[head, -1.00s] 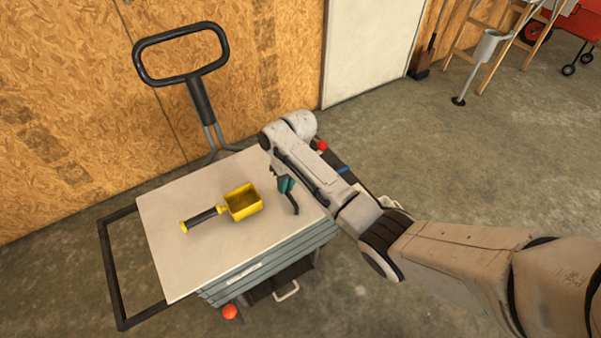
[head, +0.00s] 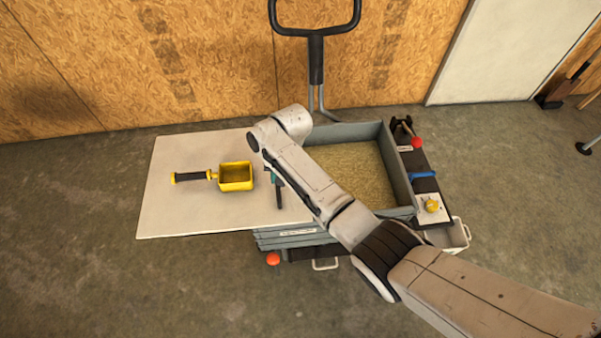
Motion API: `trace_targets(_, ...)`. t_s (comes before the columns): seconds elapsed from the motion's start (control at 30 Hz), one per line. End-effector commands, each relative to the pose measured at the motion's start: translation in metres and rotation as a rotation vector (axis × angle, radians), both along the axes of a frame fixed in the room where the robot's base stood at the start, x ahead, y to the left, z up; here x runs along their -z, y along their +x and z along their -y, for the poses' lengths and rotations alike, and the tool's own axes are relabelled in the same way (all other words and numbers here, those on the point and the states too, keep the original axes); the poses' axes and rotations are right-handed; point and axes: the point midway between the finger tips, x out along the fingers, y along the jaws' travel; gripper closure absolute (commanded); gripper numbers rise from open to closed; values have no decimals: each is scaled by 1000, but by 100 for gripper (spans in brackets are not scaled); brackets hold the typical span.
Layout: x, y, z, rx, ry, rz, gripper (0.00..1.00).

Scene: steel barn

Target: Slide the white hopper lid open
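The white hopper lid (head: 215,212) is a flat panel that sticks out to the left of the grey hopper (head: 400,170). The right part of the hopper is uncovered and shows pale yellow-brown grain (head: 357,165) inside. My gripper (head: 279,200) points down at the right part of the lid. My arm hides part of the gripper, the lid's right edge and some of the grain. Whether the fingers touch or hold the lid does not show.
A yellow scoop (head: 236,176) with a black handle lies on the lid. A black push handle (head: 316,60) rises behind the hopper. A side shelf (head: 431,207) with a yellow knob is at right. A wooden wall (head: 120,60) stands behind; floor is clear in front.

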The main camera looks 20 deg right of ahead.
Motion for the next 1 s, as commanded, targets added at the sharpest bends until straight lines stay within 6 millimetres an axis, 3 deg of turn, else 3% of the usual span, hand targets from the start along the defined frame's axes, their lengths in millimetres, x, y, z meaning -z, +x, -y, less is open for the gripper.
trace_targets(0.23,0,8,-23,0,-1,3,100)
trace_targets(0.7,-1,9,-27,2,0,3,100)
trace_targets(0.73,-1,9,-27,2,0,4,84)
trace_targets(1.0,0,9,-27,1,0,2,60)
